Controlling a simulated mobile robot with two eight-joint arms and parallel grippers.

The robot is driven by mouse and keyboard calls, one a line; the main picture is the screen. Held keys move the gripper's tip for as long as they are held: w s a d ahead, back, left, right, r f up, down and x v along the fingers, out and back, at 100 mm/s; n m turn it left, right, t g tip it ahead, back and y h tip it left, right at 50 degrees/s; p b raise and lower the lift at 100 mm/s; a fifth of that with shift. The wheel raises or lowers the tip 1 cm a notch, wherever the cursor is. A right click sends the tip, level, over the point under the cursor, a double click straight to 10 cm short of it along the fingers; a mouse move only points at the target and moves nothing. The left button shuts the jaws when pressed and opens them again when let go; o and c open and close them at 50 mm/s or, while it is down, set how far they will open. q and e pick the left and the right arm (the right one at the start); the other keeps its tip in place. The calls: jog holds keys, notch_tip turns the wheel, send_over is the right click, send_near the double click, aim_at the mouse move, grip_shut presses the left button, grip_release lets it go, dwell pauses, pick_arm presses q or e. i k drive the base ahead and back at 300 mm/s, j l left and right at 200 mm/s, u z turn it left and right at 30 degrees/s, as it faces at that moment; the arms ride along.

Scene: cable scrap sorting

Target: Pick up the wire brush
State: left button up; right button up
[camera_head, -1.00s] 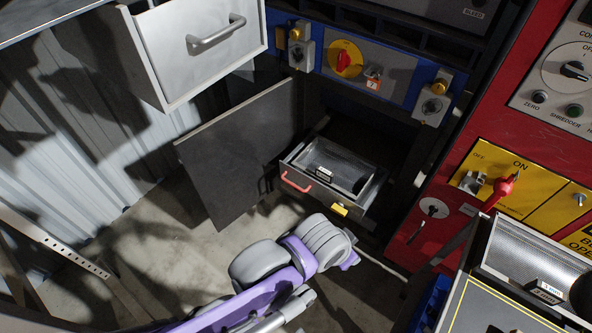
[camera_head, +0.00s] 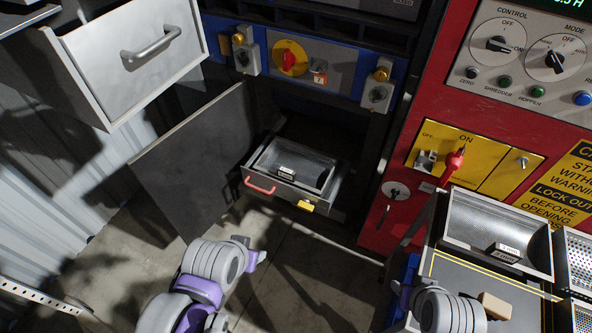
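I cannot identify a wire brush for certain. A small tan block (camera_head: 495,306) lies at the lower right on the dark, yellow-edged top, beside my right arm's grey wrist; its bristles, if any, do not show. My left arm comes in from the bottom, with its gripper end (camera_head: 250,253) in front of the open lower drawer (camera_head: 325,202), apart from it. Its fingers are too small and turned away to read. My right arm's wrist shows at the bottom right, but its fingertips cannot be made out.
The lower drawer holds a metal tray (camera_head: 262,160). Another metal tray (camera_head: 470,215) stands at the right, with perforated bins (camera_head: 578,262) beside it. An open grey door (camera_head: 190,165) and a white upper drawer (camera_head: 85,65) stand left. The red control cabinet (camera_head: 440,110) is behind.

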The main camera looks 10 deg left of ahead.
aim_at(493, 306)
jog(key=z, duration=1.9)
jog(key=l+u, duration=0.3)
jog(key=l, duration=0.55)
jog(key=l+u, duration=0.3)
jog(key=l, duration=0.6)
jog(key=i+l+u, duration=0.15)
jog(key=l, duration=0.15)
jog(key=i+l+u, duration=0.15)
jog(key=l, duration=0.2)
jog(key=l+u, duration=0.15)
jog(key=l, duration=0.2)
